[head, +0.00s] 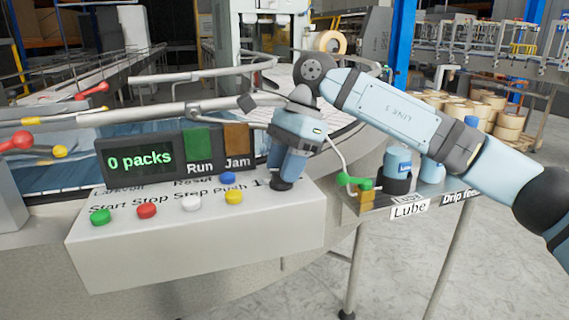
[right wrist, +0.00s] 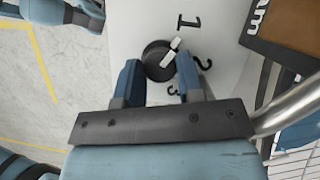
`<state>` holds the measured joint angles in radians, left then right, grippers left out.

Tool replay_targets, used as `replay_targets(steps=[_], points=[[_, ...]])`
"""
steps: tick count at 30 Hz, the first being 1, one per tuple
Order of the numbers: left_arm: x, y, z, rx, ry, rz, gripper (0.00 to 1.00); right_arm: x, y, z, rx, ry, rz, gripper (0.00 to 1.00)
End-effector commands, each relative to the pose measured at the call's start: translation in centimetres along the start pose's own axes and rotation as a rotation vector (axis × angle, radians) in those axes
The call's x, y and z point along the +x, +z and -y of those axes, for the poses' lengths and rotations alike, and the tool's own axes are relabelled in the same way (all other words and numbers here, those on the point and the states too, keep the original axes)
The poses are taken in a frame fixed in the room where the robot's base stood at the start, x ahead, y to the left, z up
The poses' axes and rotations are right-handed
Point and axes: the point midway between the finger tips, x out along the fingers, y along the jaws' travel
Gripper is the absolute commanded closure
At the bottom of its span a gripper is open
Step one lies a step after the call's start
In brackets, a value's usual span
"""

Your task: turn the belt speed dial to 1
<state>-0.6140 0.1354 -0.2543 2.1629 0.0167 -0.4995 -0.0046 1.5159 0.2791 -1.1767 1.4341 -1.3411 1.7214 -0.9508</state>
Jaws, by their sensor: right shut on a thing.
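The belt speed dial is a round black knob with a white pointer bar, seen in the right wrist view (right wrist: 155,72). Printed numerals 1, 2 and 3 stand around it, and the pointer's outer end lies roughly toward the 1 (right wrist: 188,21). My right gripper (right wrist: 160,84) has one blue finger on each side of the dial and is shut on it. In the head view my right gripper (head: 289,171) reaches down to the panel top, and its fingers hide most of the dial.
The control box (head: 190,250) carries green, red, white, yellow and blue buttons left of the gripper. A display (head: 138,158) reading 0 packs and the Run and Jam flags (head: 237,143) stand behind. A bent rail and the Lube shelf (head: 410,208) lie right.

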Motion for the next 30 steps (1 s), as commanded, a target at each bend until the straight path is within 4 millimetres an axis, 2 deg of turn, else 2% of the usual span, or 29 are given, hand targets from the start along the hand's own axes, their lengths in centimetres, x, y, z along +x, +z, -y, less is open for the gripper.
replay_targets(steps=[5, 6, 9, 20, 23, 30], points=[[0.0, 0.0, 0.0, 0.000, 0.000, 0.000, 1.00, 0.1, 0.0, 0.0, 0.000, 0.002, 0.000, 0.89], [0.0, 0.0, 0.0, 0.000, 0.000, 0.000, 1.00, 0.1, 0.0, 0.0, 0.000, 0.002, 0.000, 0.63], [0.0, 0.0, 0.0, 0.000, 0.000, 0.000, 1.00, 0.1, 0.0, 0.0, 0.000, 0.002, 0.000, 0.40], [0.0, 0.0, 0.0, 0.000, 0.001, 0.001, 1.00, -0.5, 0.0, 0.0, 0.001, -0.001, 0.000, 0.40], [-0.1, -0.2, -0.1, 0.000, 0.000, 0.001, 1.00, -1.8, 0.0, 0.0, 0.002, -0.001, 0.000, 0.40], [-0.2, -0.2, 0.0, 0.004, -0.003, 0.009, 1.00, -7.2, 0.1, 0.0, 0.002, -0.002, -0.001, 0.40]])
